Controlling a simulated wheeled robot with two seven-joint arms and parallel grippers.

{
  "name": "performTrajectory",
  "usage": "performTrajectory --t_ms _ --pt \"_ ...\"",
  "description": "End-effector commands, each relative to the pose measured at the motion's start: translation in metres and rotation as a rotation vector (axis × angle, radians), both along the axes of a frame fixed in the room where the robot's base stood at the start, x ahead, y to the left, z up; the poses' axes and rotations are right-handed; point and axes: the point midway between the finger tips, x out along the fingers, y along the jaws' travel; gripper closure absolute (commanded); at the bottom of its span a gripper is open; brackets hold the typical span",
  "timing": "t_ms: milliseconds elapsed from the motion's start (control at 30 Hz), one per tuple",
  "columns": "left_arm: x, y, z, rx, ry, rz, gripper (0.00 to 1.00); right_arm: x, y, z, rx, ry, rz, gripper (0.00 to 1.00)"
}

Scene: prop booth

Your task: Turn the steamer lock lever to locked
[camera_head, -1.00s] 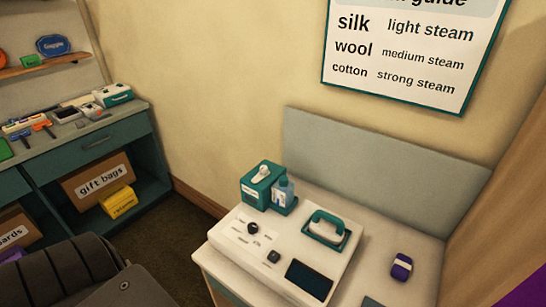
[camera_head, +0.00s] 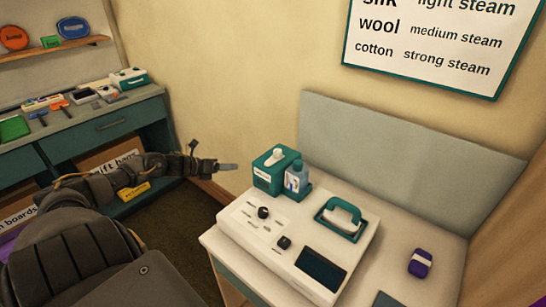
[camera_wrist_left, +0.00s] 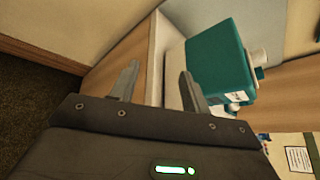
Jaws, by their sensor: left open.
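The white steamer unit (camera_head: 262,215) sits on the table at the lower right. It has a round black knob (camera_head: 263,212), a second black control (camera_head: 284,243), a dark screen (camera_head: 320,268) and a teal-handled iron piece (camera_head: 342,218). Which control is the lock lever, and its setting, I cannot make out. My left gripper (camera_head: 226,167) reaches in from the left, apart from the unit and to the left of the teal box. In the left wrist view its fingers (camera_wrist_left: 159,84) are spread and empty, with the table edge beyond them. My right gripper is not in view.
A purple item (camera_head: 420,263) lies right. A teal counter (camera_head: 95,135) stands left.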

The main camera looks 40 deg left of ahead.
Motion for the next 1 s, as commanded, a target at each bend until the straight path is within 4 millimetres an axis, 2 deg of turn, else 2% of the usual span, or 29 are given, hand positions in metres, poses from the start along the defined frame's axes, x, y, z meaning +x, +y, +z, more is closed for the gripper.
performTrajectory --t_ms 33,100,200,300,467,767,1000 --pt "0.008 -0.015 0.036 0.124 -0.067 -0.14 0.53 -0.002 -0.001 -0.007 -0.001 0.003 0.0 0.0" --pt "0.012 -0.037 0.078 0.274 -0.157 -0.308 0.53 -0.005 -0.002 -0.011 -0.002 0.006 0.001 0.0" --pt "0.011 -0.062 0.117 0.423 -0.252 -0.483 0.53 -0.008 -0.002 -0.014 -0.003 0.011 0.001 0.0" --pt "0.008 -0.078 0.136 0.505 -0.308 -0.584 0.53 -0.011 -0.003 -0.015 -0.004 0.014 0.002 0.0" --pt "0.006 -0.085 0.146 0.544 -0.335 -0.63 0.53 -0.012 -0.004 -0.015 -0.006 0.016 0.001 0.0" --pt "0.01 -0.087 0.144 0.541 -0.336 -0.619 0.53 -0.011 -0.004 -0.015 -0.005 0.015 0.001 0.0" --pt "0.02 -0.096 0.139 0.54 -0.338 -0.619 0.53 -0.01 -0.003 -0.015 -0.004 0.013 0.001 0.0"
